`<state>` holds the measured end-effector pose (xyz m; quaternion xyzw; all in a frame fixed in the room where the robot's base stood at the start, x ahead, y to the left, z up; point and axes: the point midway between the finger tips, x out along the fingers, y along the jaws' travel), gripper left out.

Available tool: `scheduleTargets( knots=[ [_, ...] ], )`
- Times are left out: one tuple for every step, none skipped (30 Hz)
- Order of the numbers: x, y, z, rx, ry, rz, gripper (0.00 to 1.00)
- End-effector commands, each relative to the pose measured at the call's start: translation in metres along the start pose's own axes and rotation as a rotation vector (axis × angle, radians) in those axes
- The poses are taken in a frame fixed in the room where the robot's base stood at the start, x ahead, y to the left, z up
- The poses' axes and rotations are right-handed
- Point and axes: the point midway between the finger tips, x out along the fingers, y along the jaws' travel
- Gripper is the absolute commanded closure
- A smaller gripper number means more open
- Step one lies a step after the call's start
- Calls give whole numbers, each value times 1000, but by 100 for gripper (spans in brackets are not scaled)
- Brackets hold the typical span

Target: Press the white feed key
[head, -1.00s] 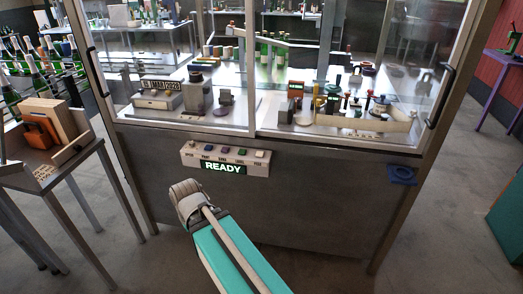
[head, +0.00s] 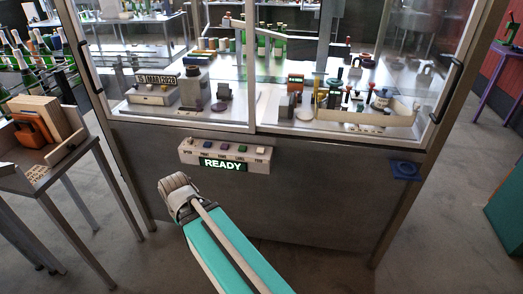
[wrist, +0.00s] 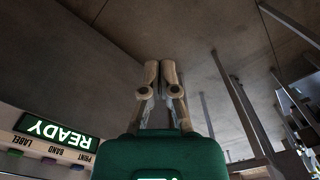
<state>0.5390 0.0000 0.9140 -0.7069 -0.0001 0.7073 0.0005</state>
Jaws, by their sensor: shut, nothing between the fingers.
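The key panel (head: 184,154) is on the front of the grey cabinet, with a lit READY display (head: 222,164). The white feed key (head: 261,149) is at the right end of its row, with a green key (head: 242,148) just left of it. My gripper (head: 173,182) is below and left of the panel, apart from it and well left of the feed key. In the wrist view my gripper (wrist: 160,66) has its fingers together and empty. The panel shows upside down there at lower left, with its READY display (wrist: 57,130); the feed key is outside that view.
A pale key (head: 188,139), a blue key (head: 206,142) and a purple key (head: 223,145) share the row. Glass panes (head: 345,75) stand above the panel. A side table (head: 82,149) with a wooden holder is at left.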

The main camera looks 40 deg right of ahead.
Motion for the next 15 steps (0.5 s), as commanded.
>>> scheduleTargets(
  knots=[
    [0,1,-2,2,2,-2,100],
    [-1,2,-3,3,3,-5,100],
    [-2,3,-5,5,5,-9,100],
    [-2,5,-7,7,8,-14,100],
    [-3,6,-9,10,11,-19,100],
    [-4,10,-13,15,16,-26,100],
    [-5,12,-16,20,20,-33,100],
    [-6,16,-20,25,25,-41,100],
    [-8,19,-25,30,32,-54,100],
    [-9,21,-30,33,39,-64,100],
    [-10,25,-34,38,47,-75,100],
    [-13,31,-41,47,58,-90,100],
    [-14,37,-47,56,67,-102,100],
    [-16,43,-52,64,77,-115,100],
    [-19,52,-60,75,92,-132,100]
  ],
)
